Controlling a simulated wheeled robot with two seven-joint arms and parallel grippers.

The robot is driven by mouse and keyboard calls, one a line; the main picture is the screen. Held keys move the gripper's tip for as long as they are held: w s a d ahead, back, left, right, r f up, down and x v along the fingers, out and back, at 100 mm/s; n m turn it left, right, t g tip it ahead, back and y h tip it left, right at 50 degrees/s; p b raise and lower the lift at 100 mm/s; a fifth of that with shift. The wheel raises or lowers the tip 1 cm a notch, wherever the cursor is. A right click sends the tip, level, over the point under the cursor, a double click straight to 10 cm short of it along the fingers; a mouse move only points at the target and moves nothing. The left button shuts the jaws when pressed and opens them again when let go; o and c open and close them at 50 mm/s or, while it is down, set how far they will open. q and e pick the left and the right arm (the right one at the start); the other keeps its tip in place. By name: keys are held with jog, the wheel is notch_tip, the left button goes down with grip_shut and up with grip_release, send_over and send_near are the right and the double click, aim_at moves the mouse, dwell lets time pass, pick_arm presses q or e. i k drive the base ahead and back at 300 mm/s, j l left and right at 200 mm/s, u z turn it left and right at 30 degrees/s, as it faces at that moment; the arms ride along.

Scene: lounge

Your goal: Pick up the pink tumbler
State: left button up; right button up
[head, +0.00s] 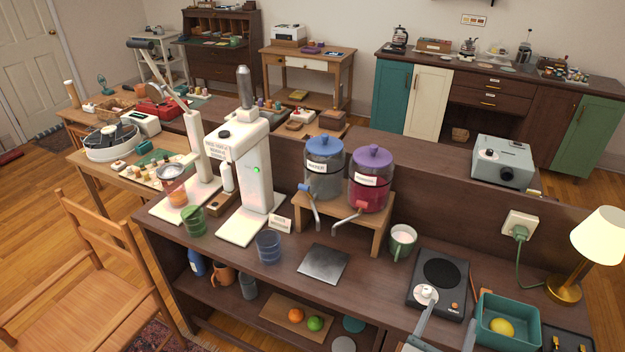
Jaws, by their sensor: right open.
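The tumbler that looks pink (173,184) is see-through, with an orange tint low down. My right gripper (426,292) appears at the lower right, over the front of the hot plate. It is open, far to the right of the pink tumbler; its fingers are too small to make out. My left gripper is not in view.
Two tall white machines (252,170) stand right of the tumbler. Two lidded dispensers (371,180) sit on a wooden stand. A mug (402,243), hot plate (441,268), teal bin (508,318) and lamp (598,236) crowd the right. A chair (90,255) stands at the left.

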aim_at(176, 193)
jog(key=u, duration=0.85)
